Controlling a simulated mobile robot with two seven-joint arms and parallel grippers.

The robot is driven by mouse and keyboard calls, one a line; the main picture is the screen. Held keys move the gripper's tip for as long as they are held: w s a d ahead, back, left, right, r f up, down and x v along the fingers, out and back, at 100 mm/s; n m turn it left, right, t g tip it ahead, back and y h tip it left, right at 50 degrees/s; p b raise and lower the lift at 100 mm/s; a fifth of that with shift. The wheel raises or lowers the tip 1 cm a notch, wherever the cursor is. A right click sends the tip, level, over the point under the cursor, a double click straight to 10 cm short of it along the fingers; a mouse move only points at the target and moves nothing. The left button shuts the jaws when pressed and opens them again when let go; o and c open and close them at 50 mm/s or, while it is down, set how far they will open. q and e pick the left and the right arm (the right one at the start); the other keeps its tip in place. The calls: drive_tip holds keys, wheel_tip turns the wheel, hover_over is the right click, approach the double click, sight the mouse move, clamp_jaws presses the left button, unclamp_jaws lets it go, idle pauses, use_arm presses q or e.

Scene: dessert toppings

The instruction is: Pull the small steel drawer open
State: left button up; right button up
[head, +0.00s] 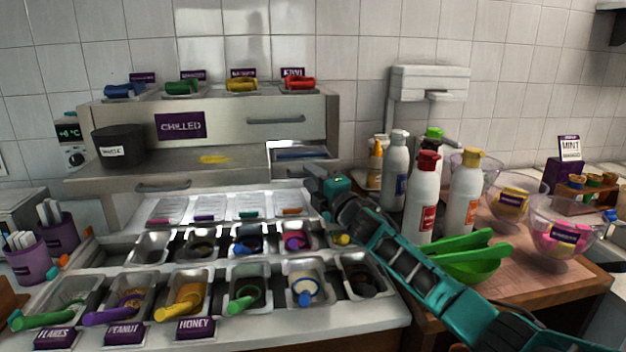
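The small steel drawer (285,153) is at the right end of the chilled steel cabinet, below the large drawer marked CHILLED. A bright upper edge and a bluish strip show there. I cannot tell how far it stands open. My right gripper (313,172) is right at the lower right of this drawer, with its arm coming in from the lower right. Its fingers are small and dark against the steel, so I cannot tell whether they are open, shut or touching the drawer. The gripper and wrist hide part of the drawer's lower right. My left gripper is not in view.
Topping pans (249,285) with coloured scoops fill the counter in front. White bottles (426,200) and green bowls (468,262) stand close beside my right arm. A black tub (119,146) and a yellow spill (214,159) are on the cabinet ledge.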

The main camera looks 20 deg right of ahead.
drive_tip(key=shift+o, duration=0.2)
drive_tip(key=shift+s, duration=0.1)
drive_tip(key=v, duration=1.2)
drive_tip(key=shift+s+b, duration=0.3)
drive_tip(key=shift+s, duration=0.05)
drive_tip(key=shift+f, duration=0.2)
